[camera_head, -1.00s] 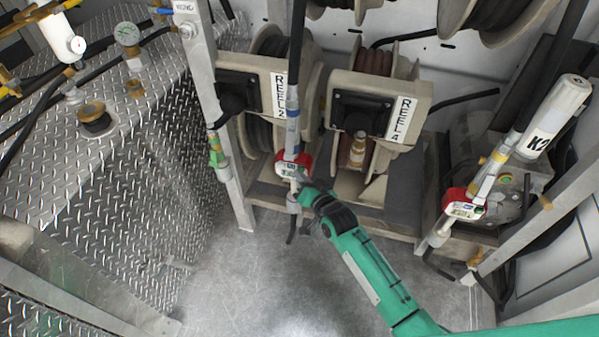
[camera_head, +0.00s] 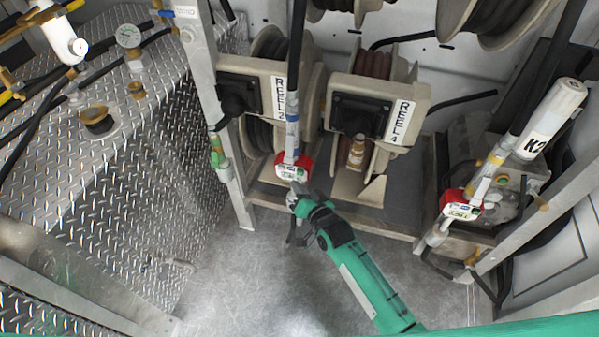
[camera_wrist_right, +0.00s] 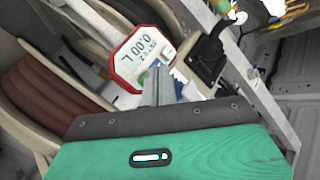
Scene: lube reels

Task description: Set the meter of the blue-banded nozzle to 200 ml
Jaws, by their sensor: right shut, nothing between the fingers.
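The blue-banded nozzle (camera_head: 292,132) hangs upright in front of REEL 2. Its red-framed meter (camera_head: 293,168) sits low on it. In the right wrist view the meter (camera_wrist_right: 143,58) faces me, turned almost upside down, and its large line seems to read 0.00 L; the smaller line is too small to read surely. My right gripper (camera_head: 296,196) is shut and empty just below the meter. In the wrist view its fingertips (camera_wrist_right: 157,68) overlap the meter's lower edge; I cannot tell whether they touch. My left gripper is out of view.
A second nozzle with a yellow band and a red meter (camera_head: 461,206) stands at the right, by a white K2 canister (camera_head: 556,112). Reel housings (camera_head: 378,108) stand behind. A metal post (camera_head: 205,90) rises at left. The floor in front is clear.

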